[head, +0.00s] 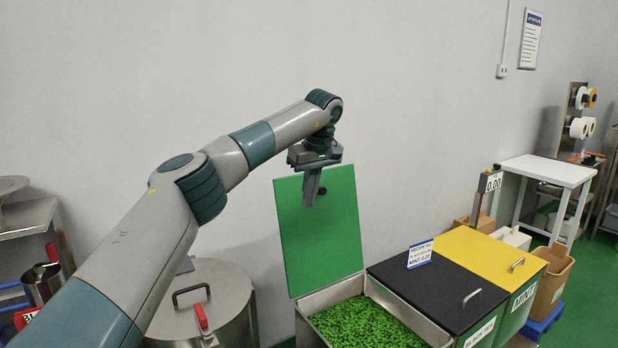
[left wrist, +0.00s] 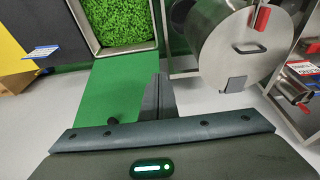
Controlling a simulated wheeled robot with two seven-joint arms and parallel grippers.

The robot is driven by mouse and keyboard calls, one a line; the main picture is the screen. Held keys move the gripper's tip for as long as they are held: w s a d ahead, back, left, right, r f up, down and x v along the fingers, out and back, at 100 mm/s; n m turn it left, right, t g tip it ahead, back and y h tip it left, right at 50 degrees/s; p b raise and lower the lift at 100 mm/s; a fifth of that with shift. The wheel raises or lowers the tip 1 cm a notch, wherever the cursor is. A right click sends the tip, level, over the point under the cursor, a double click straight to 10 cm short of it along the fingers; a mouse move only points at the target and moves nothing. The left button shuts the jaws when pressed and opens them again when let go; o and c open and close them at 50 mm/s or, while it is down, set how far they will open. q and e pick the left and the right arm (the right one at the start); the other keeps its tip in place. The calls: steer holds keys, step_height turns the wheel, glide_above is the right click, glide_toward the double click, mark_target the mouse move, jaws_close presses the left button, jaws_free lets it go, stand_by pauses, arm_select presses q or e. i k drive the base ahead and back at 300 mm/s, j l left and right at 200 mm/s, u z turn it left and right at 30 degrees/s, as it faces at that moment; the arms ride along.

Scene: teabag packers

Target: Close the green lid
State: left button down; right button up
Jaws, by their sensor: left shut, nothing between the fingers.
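The green lid (head: 322,240) stands open, near upright, at the back edge of its bin. The bin (head: 325,296) is open and full of green granules. My left gripper (head: 311,198) is shut and empty, pointing down in front of the upper part of the lid in the head view. In the left wrist view the shut fingers (left wrist: 157,98) overlap the right edge of the green lid (left wrist: 108,92), and the bin's rim (left wrist: 125,50) lies beyond. I cannot tell whether the fingers touch the lid. My right gripper is not in view.
A bin with a shut black lid (head: 425,290) and a card stands right of the open bin. A yellow-lidded bin (head: 490,258) is beyond it. A steel drum (head: 225,285) stands at the left. The wall (head: 420,100) is close behind.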

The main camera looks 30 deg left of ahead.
mark_target(322, 242)
steer(key=i+j, duration=0.4)
steer(key=i, duration=0.15)
steer(key=i+j, duration=0.4)
steer(key=i, duration=0.1)
